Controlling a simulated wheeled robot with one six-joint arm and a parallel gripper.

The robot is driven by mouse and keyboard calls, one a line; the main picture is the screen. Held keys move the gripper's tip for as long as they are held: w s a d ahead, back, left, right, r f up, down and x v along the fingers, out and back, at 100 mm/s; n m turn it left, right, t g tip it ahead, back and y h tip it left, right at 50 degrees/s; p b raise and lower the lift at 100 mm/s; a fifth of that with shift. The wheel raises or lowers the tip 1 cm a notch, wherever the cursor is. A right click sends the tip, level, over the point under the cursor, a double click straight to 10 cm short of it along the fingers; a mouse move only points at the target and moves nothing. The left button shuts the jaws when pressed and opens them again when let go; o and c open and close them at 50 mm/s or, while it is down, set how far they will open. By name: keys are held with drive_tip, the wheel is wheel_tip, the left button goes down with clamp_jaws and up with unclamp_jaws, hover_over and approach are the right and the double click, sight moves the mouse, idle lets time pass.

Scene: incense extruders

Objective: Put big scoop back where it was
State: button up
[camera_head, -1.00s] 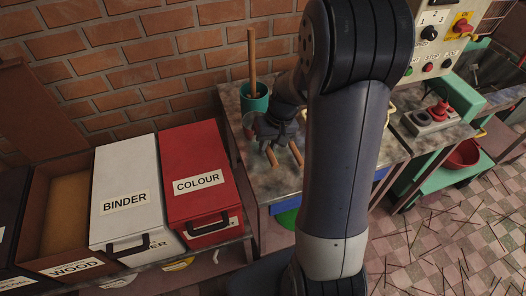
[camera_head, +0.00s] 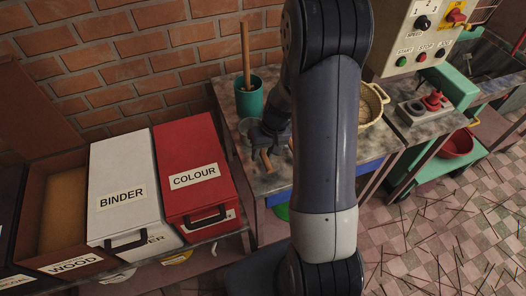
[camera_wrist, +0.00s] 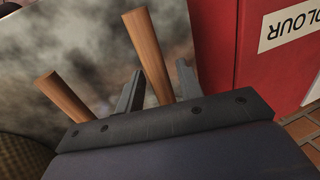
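Two wooden handles show below my gripper in the wrist view; their scoop ends are hidden. One handle (camera_wrist: 148,50) runs between my gripper's fingers (camera_wrist: 160,66). The other handle (camera_wrist: 64,97) lies to the left, outside the fingers. The fingers stand apart, with the first handle close to the left one; whether they press on it I cannot tell. In the head view, my gripper (camera_head: 268,138) is low over the stained worktop (camera_head: 283,181), with a short wooden handle (camera_head: 266,160) showing just below it. Which handle is the big scoop's is unclear.
A green pot (camera_head: 250,99) with an upright wooden stick stands behind my gripper. The red COLOUR bin (camera_head: 187,152) and white BINDER bin (camera_head: 126,168) are to the left. A wicker basket (camera_head: 372,104) and a control box (camera_head: 429,36) are to the right, beyond my arm.

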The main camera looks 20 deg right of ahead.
drive_tip(key=shift+o, duration=0.3)
drive_tip(key=shift+r, duration=0.15)
drive_tip(key=shift+w+d+r, duration=0.1)
drive_tip(key=shift+r, duration=0.2)
drive_tip(key=v, duration=1.1)
drive_tip(key=shift+r, duration=0.1)
